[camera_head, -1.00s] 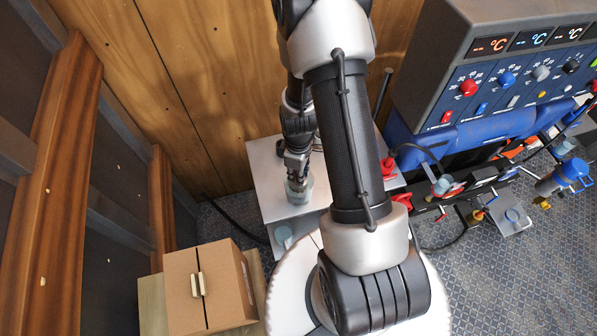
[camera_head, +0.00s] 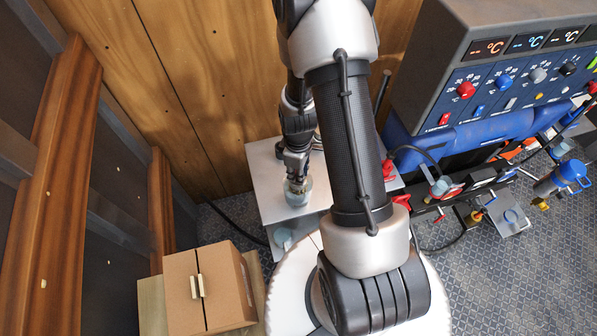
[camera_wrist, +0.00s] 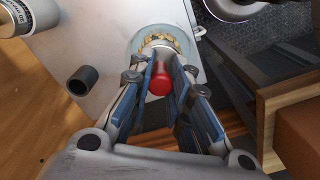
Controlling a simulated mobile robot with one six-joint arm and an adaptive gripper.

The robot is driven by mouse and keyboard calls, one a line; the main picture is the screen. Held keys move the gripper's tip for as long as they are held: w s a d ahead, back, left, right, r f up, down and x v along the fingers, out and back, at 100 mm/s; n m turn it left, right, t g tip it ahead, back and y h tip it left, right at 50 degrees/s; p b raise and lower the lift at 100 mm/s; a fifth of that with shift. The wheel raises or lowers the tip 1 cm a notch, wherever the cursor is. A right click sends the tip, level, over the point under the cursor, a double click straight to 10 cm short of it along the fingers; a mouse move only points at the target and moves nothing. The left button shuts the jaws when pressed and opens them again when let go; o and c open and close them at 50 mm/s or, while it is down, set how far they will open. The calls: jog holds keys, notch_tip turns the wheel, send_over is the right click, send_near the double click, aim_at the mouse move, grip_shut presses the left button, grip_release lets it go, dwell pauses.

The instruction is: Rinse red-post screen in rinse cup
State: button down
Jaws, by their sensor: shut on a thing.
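My gripper (camera_wrist: 162,82) is shut on the red post (camera_wrist: 159,80) of the screen, which sits between the blue-padded fingers in the wrist view. Below the post, a clear round cup (camera_wrist: 184,42) shows pale yellowish bits inside its rim. The screen's lower part is around the cup's mouth; how deep it sits is hidden by the post and fingers. In the head view, my gripper (camera_head: 296,166) points down at the clear cup (camera_head: 299,194) on the grey stand, and the post cannot be made out there.
The grey stand (camera_head: 264,172) has a dark hollow cylinder (camera_wrist: 83,81) and a white labelled container (camera_wrist: 26,16) on it. A cardboard box (camera_head: 208,288) stands at lower left. The control unit (camera_head: 440,100) and cluttered tool rack are at right.

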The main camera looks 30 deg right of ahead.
jog(key=shift+a, duration=0.1)
notch_tip(320, 180, down, 3)
jog(key=b, duration=0.3)
jog(key=shift+f, duration=0.2)
jog(key=shift+r, duration=0.15)
jog(key=shift+r+p, duration=0.9)
jog(key=shift+r, duration=0.5)
